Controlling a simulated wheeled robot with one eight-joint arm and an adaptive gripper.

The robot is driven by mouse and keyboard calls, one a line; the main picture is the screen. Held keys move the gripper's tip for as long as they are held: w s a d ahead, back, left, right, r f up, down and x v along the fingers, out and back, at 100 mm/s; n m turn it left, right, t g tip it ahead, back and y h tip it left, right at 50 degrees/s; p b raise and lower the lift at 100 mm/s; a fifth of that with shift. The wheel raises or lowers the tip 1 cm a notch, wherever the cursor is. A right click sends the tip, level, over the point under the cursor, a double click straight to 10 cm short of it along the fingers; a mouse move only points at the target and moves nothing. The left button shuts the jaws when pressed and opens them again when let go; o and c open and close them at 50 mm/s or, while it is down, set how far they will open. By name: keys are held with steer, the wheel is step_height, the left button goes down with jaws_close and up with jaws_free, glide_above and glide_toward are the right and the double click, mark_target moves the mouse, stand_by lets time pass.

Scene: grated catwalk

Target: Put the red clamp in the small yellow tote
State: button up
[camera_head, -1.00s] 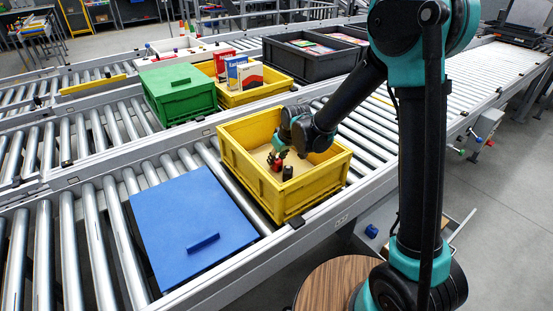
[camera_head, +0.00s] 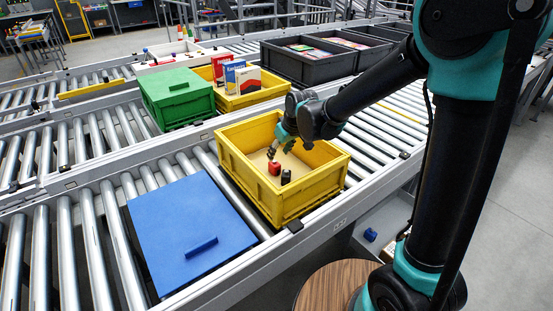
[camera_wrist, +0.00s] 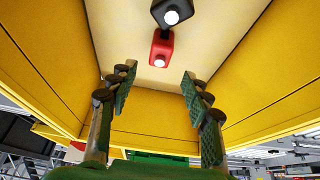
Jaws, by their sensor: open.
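The small yellow tote (camera_head: 300,203) stands open on the near roller conveyor. The red clamp (camera_head: 274,168) is inside it, on the pale floor, beside a black object (camera_head: 286,177). The red clamp also shows near the top of the wrist view (camera_wrist: 161,47), with the black object (camera_wrist: 172,13) just beyond it. My gripper (camera_head: 279,151) is over the tote, above the red clamp and apart from it. In the wrist view my gripper (camera_wrist: 157,88) has its two fingers spread wide with nothing between them.
A closed blue lid or box (camera_head: 190,232) lies left of the tote. Behind are a green lidded crate (camera_head: 177,93), a yellow bin (camera_head: 246,97) holding boxes, and dark grey crates (camera_head: 300,62). The tote's walls rise around my gripper.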

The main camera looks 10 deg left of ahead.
steer(key=shift+v, duration=2.4)
